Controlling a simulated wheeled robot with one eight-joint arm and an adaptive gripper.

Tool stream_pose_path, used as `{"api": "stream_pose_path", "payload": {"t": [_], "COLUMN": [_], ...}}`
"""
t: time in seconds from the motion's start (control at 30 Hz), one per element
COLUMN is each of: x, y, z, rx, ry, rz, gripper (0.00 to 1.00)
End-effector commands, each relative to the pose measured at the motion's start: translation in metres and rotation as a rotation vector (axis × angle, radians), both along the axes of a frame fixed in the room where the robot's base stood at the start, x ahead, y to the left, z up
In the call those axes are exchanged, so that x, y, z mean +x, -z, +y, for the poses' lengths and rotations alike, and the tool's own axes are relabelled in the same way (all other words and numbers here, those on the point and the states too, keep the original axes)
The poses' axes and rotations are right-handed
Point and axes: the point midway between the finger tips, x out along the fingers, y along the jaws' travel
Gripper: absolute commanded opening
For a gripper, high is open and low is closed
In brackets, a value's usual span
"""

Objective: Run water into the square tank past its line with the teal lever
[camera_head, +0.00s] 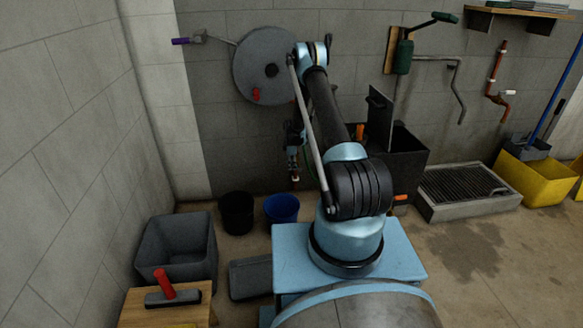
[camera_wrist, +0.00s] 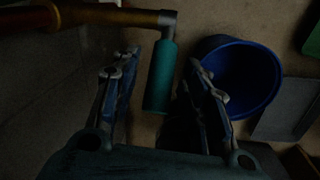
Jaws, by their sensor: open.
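In the wrist view the teal lever (camera_wrist: 161,78) is a smooth cylindrical grip on a grey elbow at the end of a brass-coloured bar (camera_wrist: 90,16). My gripper (camera_wrist: 160,68) is open, with one finger on each side of the teal grip. I cannot tell whether either finger touches it. In the head view my gripper (camera_head: 294,165) hangs by the back wall, and the lever is hard to make out. A dark square-sided tank (camera_head: 408,160) stands behind my arm, partly hidden. Its line and water level are not visible.
A blue bucket (camera_head: 281,208) and black bucket (camera_head: 237,212) stand on the floor below. The blue bucket also shows in the wrist view (camera_wrist: 242,75). A grey tub (camera_head: 178,248) is left, a floor grate (camera_head: 462,190) and yellow bin (camera_head: 535,177) right. A wheel (camera_head: 262,62) is on the wall.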

Motion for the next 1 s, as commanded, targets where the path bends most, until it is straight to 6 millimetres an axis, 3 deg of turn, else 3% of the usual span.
{"api": "stream_pose_path", "payload": {"t": [0.47, 0.67, 1.0], "x": [0.0013, 0.0013, 0.0007], "y": [0.0115, 0.0114, 0.0106], "z": [-0.0002, -0.0002, 0.0081], "rx": [0.0, 0.0, 0.016], "ry": [0.0, 0.0, -0.008], "rz": [0.0, 0.0, 0.001], "gripper": [0.41, 0.0, 0.0]}}
